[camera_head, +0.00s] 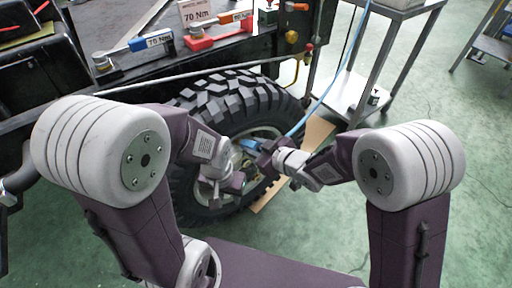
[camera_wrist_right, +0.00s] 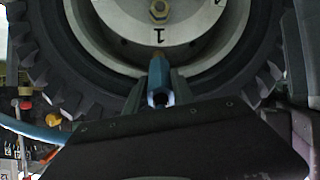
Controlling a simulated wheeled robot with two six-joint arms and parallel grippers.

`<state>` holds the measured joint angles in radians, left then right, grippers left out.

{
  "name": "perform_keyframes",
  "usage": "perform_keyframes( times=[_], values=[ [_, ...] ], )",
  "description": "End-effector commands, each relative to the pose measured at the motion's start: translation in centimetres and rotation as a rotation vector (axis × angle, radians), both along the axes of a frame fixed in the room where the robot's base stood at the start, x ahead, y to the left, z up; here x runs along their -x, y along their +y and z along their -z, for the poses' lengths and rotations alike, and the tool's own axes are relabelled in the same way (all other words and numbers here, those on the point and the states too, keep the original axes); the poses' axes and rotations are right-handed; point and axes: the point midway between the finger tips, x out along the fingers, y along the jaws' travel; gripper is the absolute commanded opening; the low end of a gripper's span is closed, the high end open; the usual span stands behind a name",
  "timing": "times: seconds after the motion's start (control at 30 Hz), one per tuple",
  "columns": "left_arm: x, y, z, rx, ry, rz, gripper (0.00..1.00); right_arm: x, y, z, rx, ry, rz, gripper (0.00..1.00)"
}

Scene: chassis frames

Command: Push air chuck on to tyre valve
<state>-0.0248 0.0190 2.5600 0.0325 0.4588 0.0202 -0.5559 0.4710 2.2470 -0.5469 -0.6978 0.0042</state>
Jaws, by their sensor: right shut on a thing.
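The tyre (camera_head: 233,92) stands upright on its wheel in the middle of the head view, and its dark tread also shows in the right wrist view (camera_wrist_right: 60,85). My right gripper (camera_head: 262,152) is at the wheel face, shut on the blue air chuck (camera_wrist_right: 157,78). In the right wrist view the chuck points up toward the rim, between the two fingers (camera_wrist_right: 160,92). A small brownish tip shows at its far end; I cannot tell whether it is the tyre valve or whether they touch. My left gripper (camera_head: 240,183) is low at the wheel; its jaw opening is unclear.
A blue hose (camera_head: 318,102) runs up from the chuck. A flat wooden board (camera_head: 312,140) lies behind the wheel. Torque tools marked 70 Nm (camera_head: 215,36) lie on the chassis above. A metal trolley (camera_head: 350,92) stands at the right, with open green floor around it.

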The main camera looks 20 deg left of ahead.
Motion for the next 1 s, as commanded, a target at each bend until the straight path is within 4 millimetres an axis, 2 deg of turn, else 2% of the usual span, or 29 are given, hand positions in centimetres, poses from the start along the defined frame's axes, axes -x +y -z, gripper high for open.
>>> perform_keyframes(
  times=[0.1,0.13,0.2,0.57,0.8,1.0],
  values=[
    [0.0,0.0,0.1,0.0,0.0,0.0,0.36,-0.2,0.2,0.1,-0.002,-0.001,0.0,0.0],
    [0.0,0.0,0.1,0.0,0.0,0.0,0.36,-0.2,0.2,0.1,-0.001,-0.002,0.0,0.35],
    [0.0,0.0,0.1,0.0,0.0,0.0,0.36,-0.2,0.2,0.1,-0.002,-0.001,0.0,0.55],
    [0.0,0.0,-0.3,0.0,0.0,0.0,0.36,0.1,-0.1,-0.2,0.001,0.0,0.0,0.55],
    [0.0,0.0,-3.0,0.0,0.0,0.0,0.36,2.6,-3.7,-3.0,0.001,0.001,0.003,0.55],
    [0.0,0.0,-4.1,0.0,0.0,0.0,0.36,4.2,-6.0,-4.2,0.0,0.0,0.002,0.55]
  ],
)
